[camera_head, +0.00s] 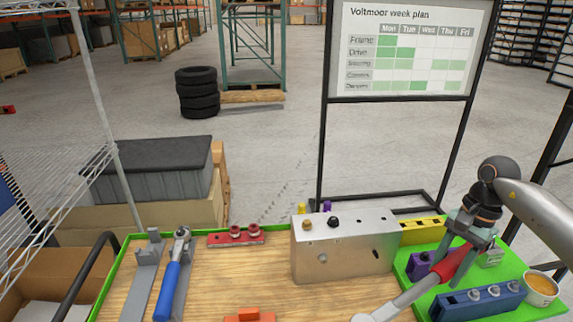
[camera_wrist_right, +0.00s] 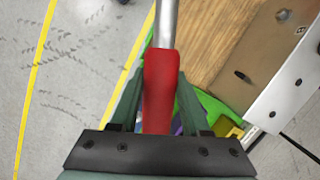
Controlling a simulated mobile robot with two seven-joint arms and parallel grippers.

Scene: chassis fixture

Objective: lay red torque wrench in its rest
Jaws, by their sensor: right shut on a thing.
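The red torque wrench has a red handle (camera_head: 455,263) and a grey shaft. It slants down to the left over the right side of the bench in the head view. My right gripper (camera_head: 466,240) is shut on the red handle, which also shows between its fingers in the wrist view (camera_wrist_right: 161,92). The wrench's head end is near the bottom edge of the head view. An empty grey rest (camera_head: 143,282) lies at the left of the bench. A blue-handled wrench (camera_head: 172,280) lies in a second grey rest beside it. My left gripper is out of view.
A metal block (camera_head: 343,248) stands mid-bench, left of my right gripper. A green mat (camera_head: 480,312) at right holds a blue fixture (camera_head: 477,300), purple block (camera_head: 419,265) and cup (camera_head: 541,288). A red fixture (camera_head: 235,238) sits behind bare wood (camera_head: 235,275). An orange part (camera_head: 249,315) lies in front.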

